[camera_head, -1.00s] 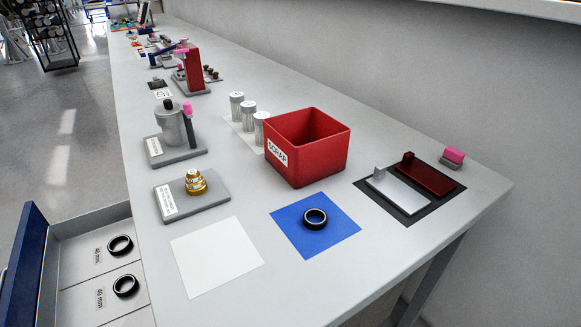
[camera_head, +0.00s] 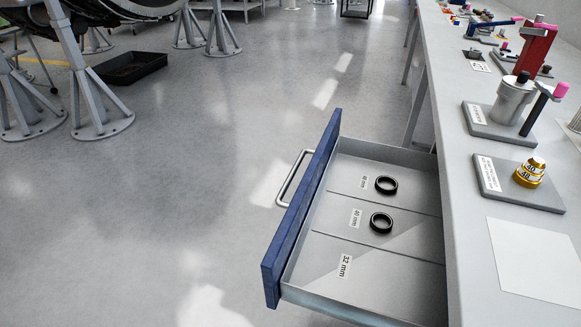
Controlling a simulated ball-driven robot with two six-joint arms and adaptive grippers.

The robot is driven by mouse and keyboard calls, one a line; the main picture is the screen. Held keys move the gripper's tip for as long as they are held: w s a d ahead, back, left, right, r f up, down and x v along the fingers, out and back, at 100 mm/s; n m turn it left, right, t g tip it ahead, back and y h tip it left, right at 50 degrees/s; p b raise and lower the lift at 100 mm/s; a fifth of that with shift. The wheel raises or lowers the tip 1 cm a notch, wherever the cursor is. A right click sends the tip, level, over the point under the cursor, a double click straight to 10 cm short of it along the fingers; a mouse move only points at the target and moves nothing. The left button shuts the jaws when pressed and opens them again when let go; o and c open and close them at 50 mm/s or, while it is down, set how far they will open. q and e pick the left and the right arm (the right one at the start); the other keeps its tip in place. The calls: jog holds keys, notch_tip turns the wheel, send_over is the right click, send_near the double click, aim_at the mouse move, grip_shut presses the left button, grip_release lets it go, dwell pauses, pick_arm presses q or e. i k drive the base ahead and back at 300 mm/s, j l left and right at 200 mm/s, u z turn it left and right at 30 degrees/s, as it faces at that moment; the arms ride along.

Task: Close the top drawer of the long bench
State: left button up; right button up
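The top drawer (camera_head: 345,272) of the long bench (camera_head: 470,245) is pulled out to the left, over the floor. Its blue front (camera_head: 302,210) carries a metal bar handle (camera_head: 292,180) on the outer side. Inside are compartments with size labels, one reading 32 mm. A black ring (camera_head: 386,185) lies in the far compartment and another black ring (camera_head: 381,222) in the middle one. The 32 mm compartment at the near end holds no ring. Neither of my grippers shows in the head view.
The floor (camera_head: 190,190) left of the drawer is clear. A black tray (camera_head: 130,68) and grey stands (camera_head: 95,95) are farther back at left. On the bench are a gold part on a grey plate (camera_head: 515,185), a grey cylinder fixture (camera_head: 512,105) and a white sheet (camera_head: 535,258).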

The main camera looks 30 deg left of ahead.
aim_at(324, 256)
jog(key=j+z, duration=0.1)
jog(key=j, duration=0.65)
jog(key=k+j, duration=0.1)
jog(key=j, duration=0.65)
jog(key=z, duration=0.05)
